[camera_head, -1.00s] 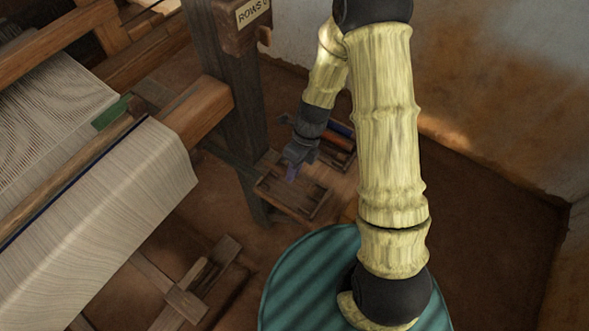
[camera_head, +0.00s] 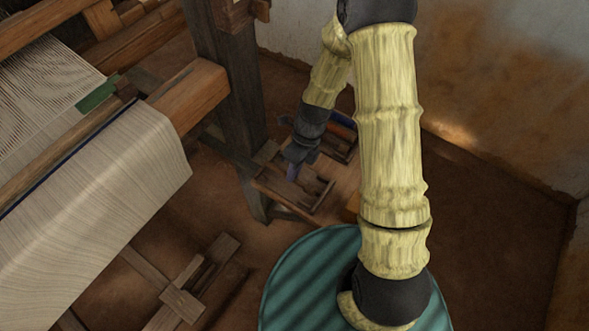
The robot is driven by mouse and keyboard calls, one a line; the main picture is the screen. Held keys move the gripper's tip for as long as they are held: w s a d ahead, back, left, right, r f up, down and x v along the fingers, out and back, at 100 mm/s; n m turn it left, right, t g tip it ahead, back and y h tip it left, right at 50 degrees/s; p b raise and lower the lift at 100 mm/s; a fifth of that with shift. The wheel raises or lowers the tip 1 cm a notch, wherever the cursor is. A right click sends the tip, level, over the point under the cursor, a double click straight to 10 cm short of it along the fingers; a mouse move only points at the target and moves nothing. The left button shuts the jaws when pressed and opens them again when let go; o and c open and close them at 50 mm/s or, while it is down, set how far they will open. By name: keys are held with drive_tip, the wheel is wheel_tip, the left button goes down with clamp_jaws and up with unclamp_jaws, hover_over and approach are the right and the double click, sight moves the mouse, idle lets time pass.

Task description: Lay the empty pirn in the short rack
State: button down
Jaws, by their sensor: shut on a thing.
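A small slatted wooden rack (camera_head: 322,204), which looks like the short rack, sits low beside the dark loom post. My gripper (camera_head: 293,171) is at the end of the arm, pointing down, low over this rack. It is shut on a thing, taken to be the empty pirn. The pirn is too small and dark against the wood to make out, so I cannot tell whether it touches the rack.
A second holder with blue and orange-red pirns (camera_head: 343,121) stands just behind, partly hidden by my arm. The loom post (camera_head: 229,75) rises close on the left, with the cloth beam (camera_head: 187,92) beside it. Bare floor lies right.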

drive_tip(key=shift+f, duration=1.65)
drive_tip(key=c, duration=1)
unclamp_jaws()
wheel_tip(320, 180, up, 2)
drive_tip(key=shift+r+p, duration=0.25)
drive_tip(key=shift+p, duration=0.75)
wheel_tip(320, 180, up, 2)
drive_tip(key=shift+s+r+p, duration=0.1)
drive_tip(key=shift+p, duration=0.9)
wheel_tip(320, 180, up, 3)
drive_tip(key=p, duration=0.3)
drive_tip(key=shift+r, duration=0.2)
